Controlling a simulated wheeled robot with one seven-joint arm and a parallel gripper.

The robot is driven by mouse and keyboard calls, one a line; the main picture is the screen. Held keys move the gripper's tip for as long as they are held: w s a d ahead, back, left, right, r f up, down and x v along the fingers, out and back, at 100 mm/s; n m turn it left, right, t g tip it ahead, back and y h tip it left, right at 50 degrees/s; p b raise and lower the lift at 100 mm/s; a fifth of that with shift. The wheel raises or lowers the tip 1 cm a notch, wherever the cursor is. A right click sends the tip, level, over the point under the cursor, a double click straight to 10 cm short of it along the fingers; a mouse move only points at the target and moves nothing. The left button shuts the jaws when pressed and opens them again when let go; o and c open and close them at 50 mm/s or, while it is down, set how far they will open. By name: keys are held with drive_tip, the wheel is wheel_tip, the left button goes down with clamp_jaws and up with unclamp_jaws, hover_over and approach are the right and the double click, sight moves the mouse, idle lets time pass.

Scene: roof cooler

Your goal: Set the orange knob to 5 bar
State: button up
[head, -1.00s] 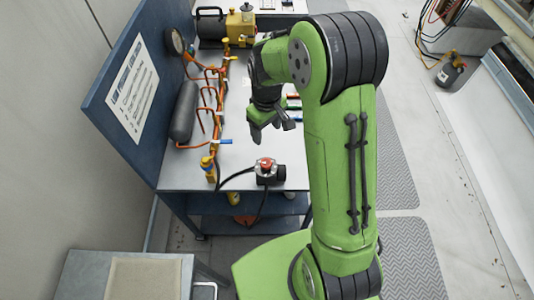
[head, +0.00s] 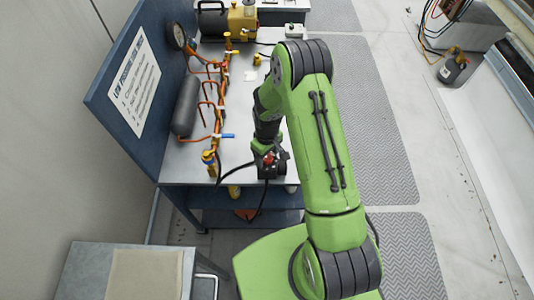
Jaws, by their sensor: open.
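A small dark box (head: 271,172) stands near the front edge of the bench, with a red-orange knob (head: 269,158) on top. This is the only orange-like knob I can make out, and no scale can be read on it. My gripper (head: 267,153) is open and points down right at this knob, partly hiding it. I cannot tell whether its fingers touch the knob or straddle it. A round pressure gauge (head: 176,36) sits at the back left of the bench; its reading is too small to see.
Orange pipes with yellow and blue valve handles (head: 228,135) run along the bench's left side beside a grey cylinder (head: 185,108). A yellow pump (head: 242,17) stands at the back. A black cable leads from the box. A grey cart (head: 75,272) stands at front left.

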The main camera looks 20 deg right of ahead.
drive_tip(key=c, duration=1.1)
drive_tip(key=shift+o, duration=0.2)
